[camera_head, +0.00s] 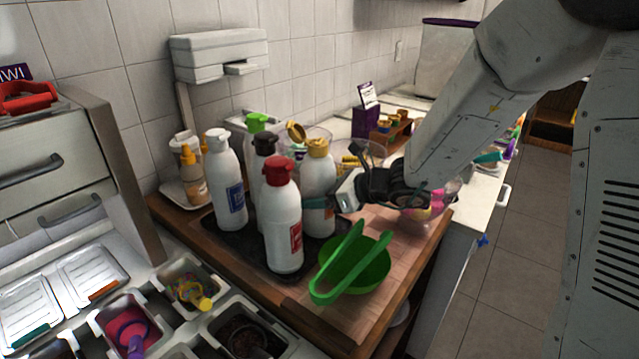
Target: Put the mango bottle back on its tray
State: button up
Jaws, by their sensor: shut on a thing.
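Several white squeeze bottles with coloured caps stand close together on a dark tray (236,240). The one with the golden-yellow cap, which I take for the mango bottle (318,172), is upright at the tray's right side. My gripper (343,194) reaches in from the right and is shut on this bottle's body.
A green bowl with green tongs (338,262) sits on the wooden board (405,250) in front of my gripper. Topping bins are at lower left.

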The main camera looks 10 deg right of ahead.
dwell(0.3)
jog(key=o, duration=1)
jog(key=shift+f, duration=0.1)
jog(key=shift+c, duration=0.2)
